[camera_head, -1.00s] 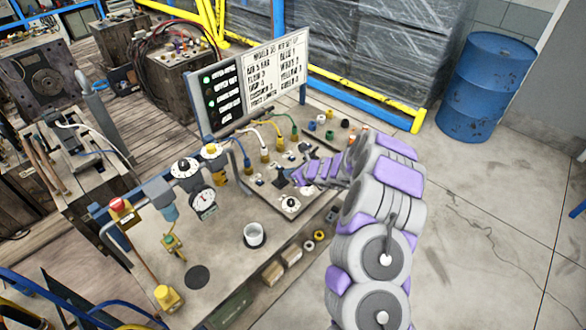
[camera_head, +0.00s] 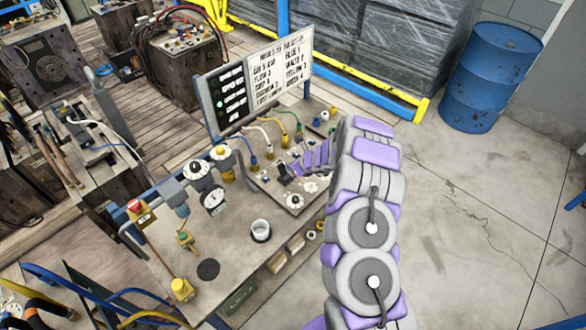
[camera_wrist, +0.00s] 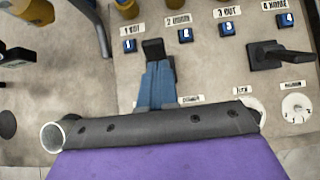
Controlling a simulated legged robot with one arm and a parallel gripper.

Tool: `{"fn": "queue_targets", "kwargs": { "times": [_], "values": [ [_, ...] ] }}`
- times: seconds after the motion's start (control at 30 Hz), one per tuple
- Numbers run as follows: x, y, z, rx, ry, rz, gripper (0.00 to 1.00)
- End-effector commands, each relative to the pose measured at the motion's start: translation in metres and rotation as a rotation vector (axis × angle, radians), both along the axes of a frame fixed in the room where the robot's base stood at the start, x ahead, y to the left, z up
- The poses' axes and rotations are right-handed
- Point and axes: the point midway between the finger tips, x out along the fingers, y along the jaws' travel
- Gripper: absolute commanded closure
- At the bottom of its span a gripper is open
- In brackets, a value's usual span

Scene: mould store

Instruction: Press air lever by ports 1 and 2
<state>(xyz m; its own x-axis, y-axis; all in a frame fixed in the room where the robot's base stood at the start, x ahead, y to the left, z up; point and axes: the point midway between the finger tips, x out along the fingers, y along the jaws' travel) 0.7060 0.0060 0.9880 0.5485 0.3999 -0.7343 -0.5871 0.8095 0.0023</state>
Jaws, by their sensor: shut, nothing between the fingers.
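In the wrist view a black lever (camera_wrist: 153,48) stands on the beige panel between the blue port tags 1 (camera_wrist: 129,46) and 2 (camera_wrist: 185,35). My gripper (camera_wrist: 159,66) is shut and empty, its blue fingertips just below the lever's black head. They overlap the lever's lower part in the picture; I cannot tell whether they touch. A second black lever (camera_wrist: 278,55) sits between tags 3 (camera_wrist: 227,29) and 4 (camera_wrist: 284,20). In the head view my arm reaches over the bench's right side, hiding part of the panel; a black lever (camera_head: 284,172) shows beside the gripper.
A sign board (camera_head: 262,87) stands behind the panel. A white cup (camera_head: 260,230), a gauge (camera_head: 213,201) and a red-topped button (camera_head: 136,207) are on the bench. A blue barrel (camera_head: 489,77) stands on open floor at right.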

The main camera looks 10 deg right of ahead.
Motion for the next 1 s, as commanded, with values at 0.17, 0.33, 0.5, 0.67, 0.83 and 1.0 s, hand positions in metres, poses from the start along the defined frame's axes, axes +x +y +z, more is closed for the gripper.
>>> {"fn": "queue_targets", "kwargs": {
  "times": [0.17,0.33,0.5,0.67,0.83,1.0],
  "values": [
    [0.0,0.0,0.007,0.001,-0.001,0.0,1.0],
    [0.0,0.0,0.006,0.0,0.0,0.0,1.0],
    [-0.001,-0.001,0.007,0.001,-0.001,0.0,1.0],
    [-0.009,-0.011,0.016,0.002,-0.004,-0.001,1.0],
    [-0.025,-0.024,0.033,0.003,-0.002,0.003,1.0],
    [-0.032,-0.031,0.062,0.0,-0.004,0.004,1.0]
  ]
}}
